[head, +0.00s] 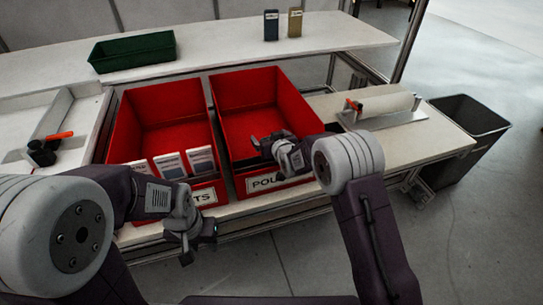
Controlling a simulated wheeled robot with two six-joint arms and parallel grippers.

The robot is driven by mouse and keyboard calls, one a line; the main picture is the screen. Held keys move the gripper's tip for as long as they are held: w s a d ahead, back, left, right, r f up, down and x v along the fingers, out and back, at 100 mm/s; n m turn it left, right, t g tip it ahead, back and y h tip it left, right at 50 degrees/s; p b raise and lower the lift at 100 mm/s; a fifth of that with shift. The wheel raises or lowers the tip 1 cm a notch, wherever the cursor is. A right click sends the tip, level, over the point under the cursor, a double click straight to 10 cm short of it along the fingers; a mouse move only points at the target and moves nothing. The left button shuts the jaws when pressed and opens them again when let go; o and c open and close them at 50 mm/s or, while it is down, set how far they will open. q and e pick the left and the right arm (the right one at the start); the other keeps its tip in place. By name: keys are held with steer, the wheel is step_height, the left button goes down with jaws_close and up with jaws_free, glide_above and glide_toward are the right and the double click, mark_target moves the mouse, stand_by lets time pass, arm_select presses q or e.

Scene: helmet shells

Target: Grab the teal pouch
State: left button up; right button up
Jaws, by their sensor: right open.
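I see no teal pouch in the head view. The right red bin (233,98) has a front label that begins "POU"; the rest of the label is hidden by my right arm. The visible part of its floor looks bare, and its front part is hidden by my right gripper. My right gripper (264,143) is open over the front of this bin, with nothing seen between its fingers. My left gripper (197,246) hangs in front of the left bin, pointing down, and its jaw state is unclear.
The left red bin (130,118) holds several white-and-blue cards or packets (170,165) at its front. A green tray (133,51) and two small boxes (271,25) stand on the back shelf.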

steer(key=shift+r, duration=0.1)
steer(key=c, duration=2)
